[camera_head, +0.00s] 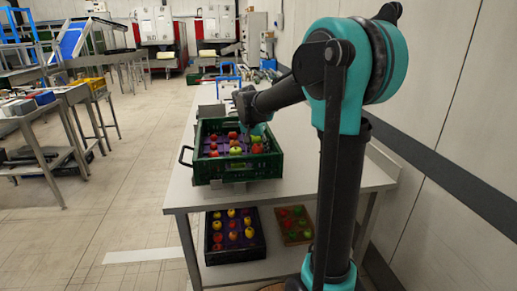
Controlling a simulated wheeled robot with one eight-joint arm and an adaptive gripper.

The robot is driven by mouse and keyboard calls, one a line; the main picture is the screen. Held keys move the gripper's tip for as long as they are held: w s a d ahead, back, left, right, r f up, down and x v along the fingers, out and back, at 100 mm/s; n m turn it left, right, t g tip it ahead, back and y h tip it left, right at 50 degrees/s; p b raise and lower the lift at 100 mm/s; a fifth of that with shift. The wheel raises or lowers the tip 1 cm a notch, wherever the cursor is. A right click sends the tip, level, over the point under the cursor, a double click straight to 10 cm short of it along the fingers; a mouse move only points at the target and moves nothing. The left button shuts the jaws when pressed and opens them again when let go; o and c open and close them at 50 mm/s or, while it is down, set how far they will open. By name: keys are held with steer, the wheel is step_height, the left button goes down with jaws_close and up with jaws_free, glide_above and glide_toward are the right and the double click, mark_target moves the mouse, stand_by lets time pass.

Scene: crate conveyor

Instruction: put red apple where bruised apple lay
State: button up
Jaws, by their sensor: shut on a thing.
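The green crate (235,170) stands on the table with a purple liner and several red, green and yellowish apples in it. My gripper (258,134) is at the right side of the crate, small and partly hidden by my arm. It is shut on a red apple (258,148), low at the crate's right side. I cannot tell whether this apple touches the liner. Other red apples (232,135) and a green apple (236,151) lie to its left. I cannot pick out a bruised apple or its empty place at this size.
The table (196,203) has clear room in front of the crate. On its lower shelf are a dark crate (212,246) of yellow and red apples and a brown tray (294,239) of red and green ones. A wall runs along the right.

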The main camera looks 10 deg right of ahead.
stand_by(0.3)
steer(key=o, duration=1.2)
steer(key=shift+o, duration=0.2)
steer(key=shift+r, duration=0.1)
steer(key=shift+r, duration=3.4)
steer(key=shift+d, duration=0.1)
